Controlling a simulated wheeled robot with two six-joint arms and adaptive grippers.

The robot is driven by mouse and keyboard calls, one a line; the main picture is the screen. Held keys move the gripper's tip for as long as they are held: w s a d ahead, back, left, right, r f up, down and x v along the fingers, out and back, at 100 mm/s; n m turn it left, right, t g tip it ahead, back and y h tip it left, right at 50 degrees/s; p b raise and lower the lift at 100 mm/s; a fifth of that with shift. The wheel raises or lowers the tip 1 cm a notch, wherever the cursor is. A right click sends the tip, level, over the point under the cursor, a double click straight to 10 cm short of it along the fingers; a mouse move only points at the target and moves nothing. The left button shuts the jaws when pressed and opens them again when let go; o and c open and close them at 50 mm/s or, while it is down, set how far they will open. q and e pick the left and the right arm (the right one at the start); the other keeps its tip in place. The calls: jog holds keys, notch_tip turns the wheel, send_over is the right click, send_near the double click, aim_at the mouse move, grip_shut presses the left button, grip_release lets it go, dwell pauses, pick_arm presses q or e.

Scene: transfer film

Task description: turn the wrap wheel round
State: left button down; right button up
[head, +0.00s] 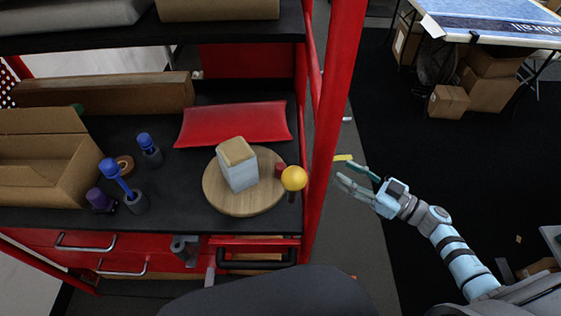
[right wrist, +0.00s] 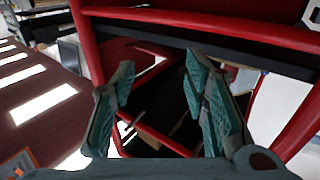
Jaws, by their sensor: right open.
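The wrap wheel (head: 262,202) is a round wooden disc lying flat on the black top of the red cart. A pale grey block (head: 240,175) with a tan top stands on it. A yellow ball knob (head: 294,178) shows at the disc's right edge, with a small dark red piece (head: 280,171) beside it. My right gripper (head: 352,172) is open and empty, to the right of the cart's red post and apart from the wheel. Its spread teal fingers also show in the right wrist view (right wrist: 160,105), with nothing between them. My left gripper is not in view.
The red post (head: 335,100) stands between my right gripper and the wheel. A red pad (head: 235,124) lies behind the wheel. Blue-topped tools (head: 111,170) and an open cardboard box (head: 40,160) stand to the left. An upper shelf (head: 150,35) overhangs the back.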

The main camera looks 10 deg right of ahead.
aim_at(280, 168)
jog(key=s+a+r+n+g+y, duration=0.4)
jog(key=a+r+n+g+y, duration=0.1)
jog(key=a+r+g, duration=0.15)
jog(key=x, duration=0.6)
jog(key=p+x, duration=0.1)
jog(key=x, duration=0.5)
jog(key=shift+w+a, duration=0.15)
jog(key=shift+w, duration=0.2)
jog(key=shift+f, duration=0.1)
grip_shut()
